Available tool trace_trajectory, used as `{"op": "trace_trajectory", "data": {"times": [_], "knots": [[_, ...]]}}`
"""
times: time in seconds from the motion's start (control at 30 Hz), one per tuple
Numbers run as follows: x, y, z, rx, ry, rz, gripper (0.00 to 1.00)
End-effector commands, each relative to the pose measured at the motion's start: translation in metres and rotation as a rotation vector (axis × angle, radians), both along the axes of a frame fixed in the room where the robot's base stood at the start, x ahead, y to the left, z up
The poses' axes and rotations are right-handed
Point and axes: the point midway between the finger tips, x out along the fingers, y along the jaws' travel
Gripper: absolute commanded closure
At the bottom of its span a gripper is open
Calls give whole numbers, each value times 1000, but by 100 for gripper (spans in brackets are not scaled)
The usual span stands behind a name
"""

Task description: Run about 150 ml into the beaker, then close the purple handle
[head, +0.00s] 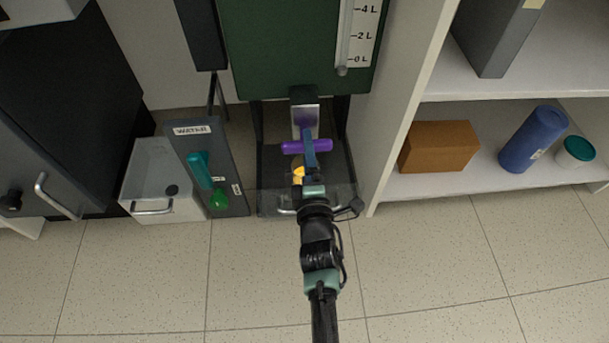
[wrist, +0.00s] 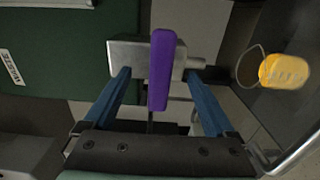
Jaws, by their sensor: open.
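The purple handle (head: 293,147) lies across the silver valve body (head: 305,117) below the green tank (head: 290,50). In the wrist view the handle (wrist: 162,70) stands between my gripper's two blue fingers, with a gap on each side, crosswise to the valve body (wrist: 126,54) and its short spout (wrist: 195,63). My gripper (wrist: 160,85) is open. The beaker (wrist: 284,71) shows a thin clear rim and yellow contents with pale marks; the level is too small to read. In the head view the beaker (head: 298,173) is partly hidden by my gripper. No stream is visible.
The shelf at right holds a brown box (head: 438,147) and a blue cylinder (head: 532,138). The shelf's upright (head: 400,110) is close right. The floor in front is clear.

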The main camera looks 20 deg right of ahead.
Motion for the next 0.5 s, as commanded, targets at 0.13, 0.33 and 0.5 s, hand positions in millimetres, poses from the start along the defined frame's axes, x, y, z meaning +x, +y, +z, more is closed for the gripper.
{"op": "trace_trajectory", "data": {"times": [0.13, 0.33, 0.5], "knots": [[-4, 1, -1, 0, 0, 0, 10], [-24, 7, -2, 1, 2, 0, 10], [-40, 11, -2, 0, 0, 0, 10]]}}
